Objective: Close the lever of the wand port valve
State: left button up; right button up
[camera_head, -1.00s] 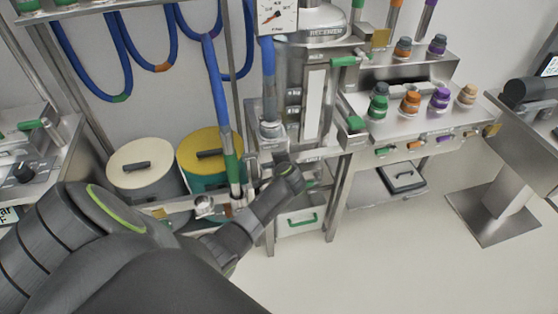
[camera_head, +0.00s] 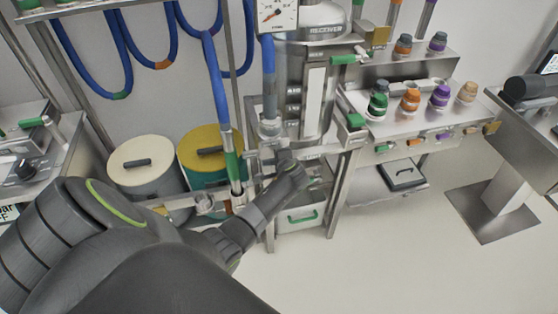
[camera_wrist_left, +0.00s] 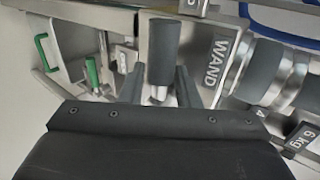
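The wand port valve's lever has a dark grey, rounded grip (camera_wrist_left: 163,50) on a short metal stem in the left wrist view. It is beside a metal plate marked WAND (camera_wrist_left: 213,62). My left gripper (camera_wrist_left: 159,72) has its two dark fingers apart, one on each side of the lever in the picture. I cannot tell whether either finger touches it. In the head view my left gripper (camera_head: 284,158) is at the metal stand below the gauge, mostly hidden by my own wrist. My right gripper is not in view.
The blue hose with a green wand (camera_head: 231,160) hangs just left of my left wrist. A yellow-lidded bin (camera_head: 203,140) and a cream-lidded bin (camera_head: 140,152) stand further left. A metal bench with coloured knobs (camera_head: 410,100) is to the right. The floor in front (camera_head: 370,260) is clear.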

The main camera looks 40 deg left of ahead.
pick_arm(q)
jog(key=b+v, duration=0.1)
jog(key=v, duration=1.6)
jog(key=shift+s+d+r, duration=0.1)
jog(key=shift+d, duration=0.05)
jog(key=s+d+f+g+h+b, duration=0.1)
jog(key=s+f+h, duration=0.3)
jog(key=f, duration=1.1)
jog(key=s+d+f+g+h, duration=0.1)
jog(key=s+f, duration=0.6)
jog(key=f, duration=0.8)
jog(key=s+a+f+n+g+h, duration=0.1)
jog(key=s+f+n, duration=0.2)
jog(key=s, duration=0.7)
jog(key=s+a+f+n+g+b, duration=0.1)
jog(key=s+f+n, duration=0.2)
jog(key=s+f, duration=0.5)
jog(key=s+a+f+n+g+h, duration=0.1)
jog(key=s+f, duration=0.5)
jog(key=s, duration=0.7)
jog(key=shift+s+a+n+g+h, duration=0.35)
jog(key=shift+a+n+g, duration=0.2)
jog(key=shift+n, duration=0.35)
jog(key=shift+s+a+f, duration=0.1)
